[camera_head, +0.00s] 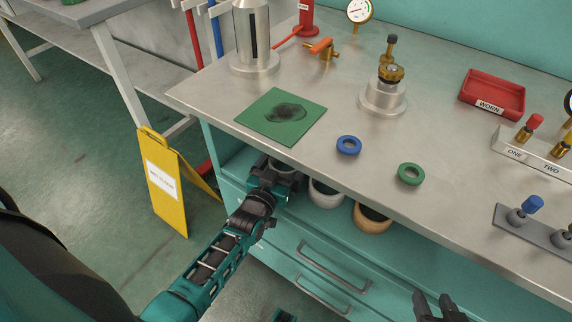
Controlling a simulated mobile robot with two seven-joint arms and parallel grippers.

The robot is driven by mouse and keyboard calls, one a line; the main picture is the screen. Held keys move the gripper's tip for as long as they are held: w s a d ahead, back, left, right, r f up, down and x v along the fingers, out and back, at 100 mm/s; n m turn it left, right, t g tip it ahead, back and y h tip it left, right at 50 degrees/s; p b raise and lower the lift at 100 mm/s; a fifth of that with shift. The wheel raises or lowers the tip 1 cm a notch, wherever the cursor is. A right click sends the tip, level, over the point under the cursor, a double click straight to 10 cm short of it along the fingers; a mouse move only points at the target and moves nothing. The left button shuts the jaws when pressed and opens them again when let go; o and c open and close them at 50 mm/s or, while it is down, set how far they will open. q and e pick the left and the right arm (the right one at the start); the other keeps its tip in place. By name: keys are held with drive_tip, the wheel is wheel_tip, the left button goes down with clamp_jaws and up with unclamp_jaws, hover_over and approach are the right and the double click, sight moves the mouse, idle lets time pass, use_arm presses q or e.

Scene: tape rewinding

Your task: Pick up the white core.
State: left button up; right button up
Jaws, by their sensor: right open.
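A white core (325,194), round and hollow with a dark inside, stands upright on the shelf under the bench edge. A tan core (372,218) stands to its right. Another pale round piece (284,168) is at the left, mostly hidden by my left gripper (283,175). That gripper is at the shelf opening, left of the white core and apart from it; its fingers are not clear. My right gripper (438,303) is open and empty at the bottom edge, in front of the drawers, well away from the cores.
The metal bench top (300,165) overhangs the shelf. On it are a green mat (310,118), a blue ring (349,145), a green ring (411,174) and a red tray (514,94). Drawer handles (335,272) stick out below. A yellow floor sign (163,205) stands left.

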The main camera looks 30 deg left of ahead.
use_arm(q)
drive_tip(key=shift+c, duration=0.7)
